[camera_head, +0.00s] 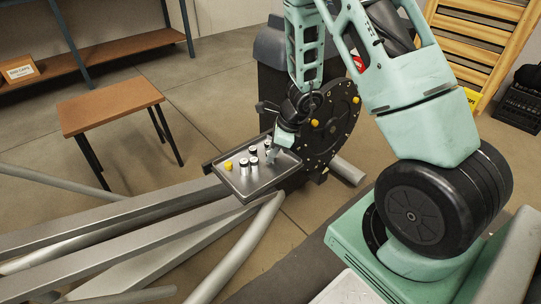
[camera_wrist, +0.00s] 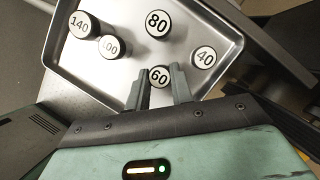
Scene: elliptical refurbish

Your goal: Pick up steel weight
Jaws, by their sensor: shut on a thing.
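In the wrist view, my gripper (camera_wrist: 160,88) is shut on a cylindrical weight marked 60 (camera_wrist: 159,76), with one grey finger on each side of it. The weight is over the metal tray, near its edge closest to me; I cannot tell whether it touches the tray floor. Other round weights with white tops stand in the tray: 140 (camera_wrist: 83,25), 100 (camera_wrist: 112,47), 80 (camera_wrist: 158,24) and 40 (camera_wrist: 204,57). In the head view, my gripper (camera_head: 272,154) reaches down into the right part of the tray, and the held weight is mostly hidden.
The shallow metal tray (camera_head: 240,190) sits on a grey beam frame, with a yellow knob (camera_head: 228,165) in it. A large dark disc (camera_head: 335,125) with yellow knobs stands right beside it. A brown stool (camera_head: 110,105) and a shelf (camera_head: 90,60) are at the left.

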